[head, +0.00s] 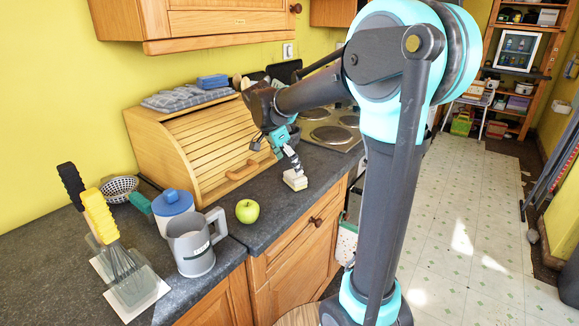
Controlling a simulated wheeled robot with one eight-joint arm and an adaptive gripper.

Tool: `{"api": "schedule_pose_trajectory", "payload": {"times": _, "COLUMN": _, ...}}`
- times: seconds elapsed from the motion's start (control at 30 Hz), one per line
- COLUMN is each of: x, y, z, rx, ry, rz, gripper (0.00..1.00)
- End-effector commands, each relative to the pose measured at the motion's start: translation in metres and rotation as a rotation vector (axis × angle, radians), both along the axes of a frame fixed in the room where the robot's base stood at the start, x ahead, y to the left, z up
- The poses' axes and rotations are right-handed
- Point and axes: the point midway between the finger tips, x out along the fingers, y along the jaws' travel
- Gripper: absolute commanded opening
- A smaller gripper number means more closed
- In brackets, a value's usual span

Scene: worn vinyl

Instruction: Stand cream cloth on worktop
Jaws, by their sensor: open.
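A small cream folded cloth (295,182) sits on the dark grey worktop (320,163), near its front edge and right of the wooden roll-top bread bin. My gripper (294,168) points down just above the cloth, with its fingers open. The fingertips are very close to the cloth's top; I cannot tell whether they touch it. The fingers are small in view and hide part of the cloth's upper side.
The bread bin (200,140) stands behind, with folded grey cloth (185,97) on top. The hob (333,135) lies beyond. Some worktop around the cloth is clear.

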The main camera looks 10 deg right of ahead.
Motion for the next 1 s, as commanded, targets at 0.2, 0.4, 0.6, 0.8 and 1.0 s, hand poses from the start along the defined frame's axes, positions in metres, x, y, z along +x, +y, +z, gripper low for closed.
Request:
{"api": "schedule_pose_trajectory", "payload": {"times": 0.2, "x": -0.001, "y": 0.003, "z": 0.007, "rx": 0.0, "ry": 0.0, "rz": 0.0, "gripper": 0.96}}
{"api": "schedule_pose_trajectory", "payload": {"times": 0.4, "x": -0.002, "y": 0.006, "z": 0.014, "rx": 0.0, "ry": 0.0, "rz": 0.0, "gripper": 0.96}}
{"api": "schedule_pose_trajectory", "payload": {"times": 0.6, "x": -0.003, "y": 0.008, "z": 0.02, "rx": 0.0, "ry": 0.0, "rz": 0.0, "gripper": 0.96}}
{"api": "schedule_pose_trajectory", "payload": {"times": 0.8, "x": -0.004, "y": 0.008, "z": 0.022, "rx": 0.0, "ry": 0.0, "rz": 0.0, "gripper": 0.96}}
{"api": "schedule_pose_trajectory", "payload": {"times": 1.0, "x": -0.004, "y": 0.008, "z": 0.022, "rx": 0.0, "ry": 0.0, "rz": 0.0, "gripper": 0.96}}
